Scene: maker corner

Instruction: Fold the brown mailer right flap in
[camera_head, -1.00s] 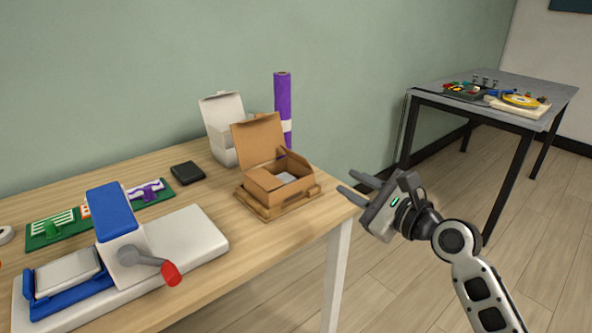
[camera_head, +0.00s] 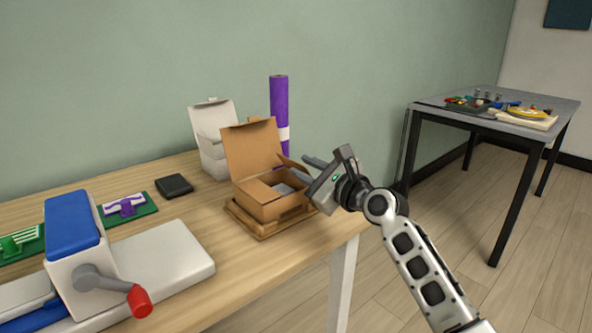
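The brown mailer (camera_head: 268,208) is an open cardboard box near the table's right end, its lid (camera_head: 251,149) standing up at the back. A small brown flap (camera_head: 291,162) sticks up at its back right, beside my gripper's fingers. A pale grey item (camera_head: 283,188) lies inside, partly hidden. My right gripper (camera_head: 304,168) is at the box's right side, its two fingers apart and pointing left over the right edge. It holds nothing that I can see; whether a finger touches the flap I cannot tell. My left gripper is not in view.
The mailer rests on a wooden tray (camera_head: 240,222). Behind stand a white box (camera_head: 212,150) and a purple roll (camera_head: 279,105). A black square block (camera_head: 174,186) and a blue-and-white press with a red-knobbed lever (camera_head: 75,230) are left. A grey table (camera_head: 470,112) stands right.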

